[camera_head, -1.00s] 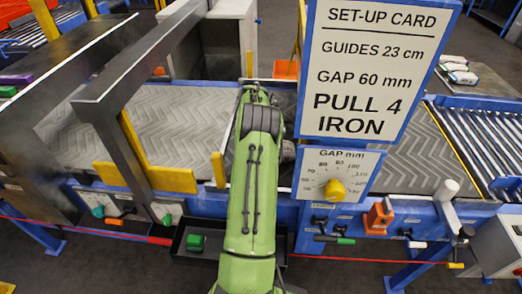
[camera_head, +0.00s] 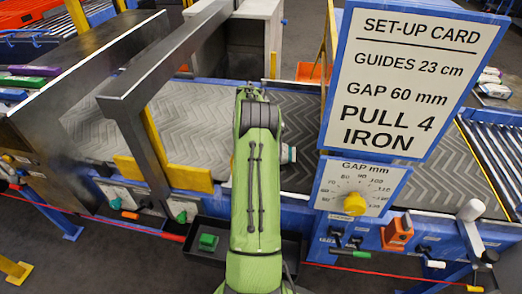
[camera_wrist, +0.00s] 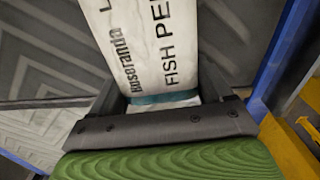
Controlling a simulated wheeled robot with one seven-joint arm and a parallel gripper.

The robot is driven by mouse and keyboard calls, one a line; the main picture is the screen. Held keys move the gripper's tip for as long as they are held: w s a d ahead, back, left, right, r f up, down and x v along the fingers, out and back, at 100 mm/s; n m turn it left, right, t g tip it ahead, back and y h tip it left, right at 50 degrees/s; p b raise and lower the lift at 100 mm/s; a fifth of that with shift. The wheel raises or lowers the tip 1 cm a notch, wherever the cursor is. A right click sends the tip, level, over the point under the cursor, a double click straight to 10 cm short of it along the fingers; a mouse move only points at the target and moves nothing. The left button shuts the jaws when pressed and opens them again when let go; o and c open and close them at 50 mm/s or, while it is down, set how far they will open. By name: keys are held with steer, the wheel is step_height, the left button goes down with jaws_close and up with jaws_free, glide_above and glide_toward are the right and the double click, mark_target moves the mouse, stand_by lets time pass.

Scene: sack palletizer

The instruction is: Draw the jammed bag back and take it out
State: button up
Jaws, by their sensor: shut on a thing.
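The bag (camera_wrist: 167,38) is white with dark lettering, including "FISH PE", and a teal band at its near end. In the wrist view my gripper (camera_wrist: 164,97) is shut on that near end, with a dark finger on each side. The bag runs away from the gripper over the grey belt, and its far end is out of the picture. In the head view my green arm hides the gripper and most of the bag. Only a small pale and teal edge (camera_head: 290,154) shows just right of the arm.
The chevron belt (camera_head: 190,120) runs left to right, crossed by a grey metal frame (camera_head: 150,140) at left. The set-up card (camera_head: 412,80) and gap dial (camera_head: 355,203) stand close right of my arm. A dark tray (camera_head: 208,258) with a green block (camera_head: 208,242) lies below.

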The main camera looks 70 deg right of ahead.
steer(key=shift+w, duration=0.1)
steer(key=o, duration=1.3)
steer(key=shift+r, duration=0.1)
step_height(320, 180, up, 16)
steer(key=p, duration=0.5)
steer(key=shift+f, duration=0.2)
